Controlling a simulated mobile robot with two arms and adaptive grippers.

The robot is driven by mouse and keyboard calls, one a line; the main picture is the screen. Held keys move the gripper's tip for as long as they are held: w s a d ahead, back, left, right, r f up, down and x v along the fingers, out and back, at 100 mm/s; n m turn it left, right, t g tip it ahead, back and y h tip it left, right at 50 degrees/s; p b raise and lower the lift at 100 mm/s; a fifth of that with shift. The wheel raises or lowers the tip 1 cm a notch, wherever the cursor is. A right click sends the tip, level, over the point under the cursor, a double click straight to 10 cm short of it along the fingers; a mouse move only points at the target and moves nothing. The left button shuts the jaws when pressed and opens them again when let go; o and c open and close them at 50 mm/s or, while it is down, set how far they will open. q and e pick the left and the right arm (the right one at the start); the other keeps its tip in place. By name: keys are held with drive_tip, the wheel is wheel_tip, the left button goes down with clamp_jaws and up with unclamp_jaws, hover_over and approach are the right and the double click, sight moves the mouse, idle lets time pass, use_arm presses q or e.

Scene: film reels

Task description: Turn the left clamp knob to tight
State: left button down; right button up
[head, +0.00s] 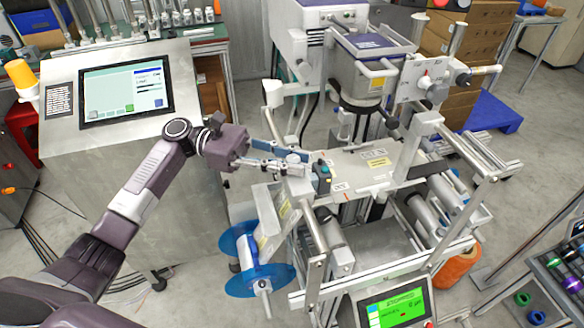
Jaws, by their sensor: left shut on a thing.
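My left gripper (303,164) reaches in from the left at the left end of the machine's white top plate (352,165). Its fingers are shut on what appears to be the left clamp knob, which the fingers mostly hide, so its turn position cannot be read. A small dark block with blue on top (321,177) stands just right of the fingertips. My right gripper is not in view.
A blue reel (240,250) sits below the gripper on the machine's left side. A console with a screen (126,90) stands at left. A green-lit display (395,308) is at the front. A printer-like unit (372,62) rises behind the plate.

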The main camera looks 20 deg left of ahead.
sight(293, 159)
use_arm(q)
drive_tip(key=shift+d+f+m+g+y+b, duration=0.1)
drive_tip(key=shift+m+g+y+b, duration=0.25)
drive_tip(key=shift+m+g+b, duration=1.05)
drive_tip(key=shift+f+m+g+y+b, duration=0.1)
drive_tip(key=shift+m+g+y+b, duration=0.2)
drive_tip(key=shift+m+g, duration=1.25)
drive_tip(key=shift+s+n+g, duration=0.1)
drive_tip(key=shift+n+g, duration=0.45)
drive_tip(key=shift+g, duration=0.2)
drive_tip(key=c, duration=1.7)
unclamp_jaws()
drive_tip(key=shift+r, duration=0.1)
drive_tip(key=shift+r, duration=0.1)
wheel_tip(293, 159, up, 10)
drive_tip(key=shift+f, duration=0.1)
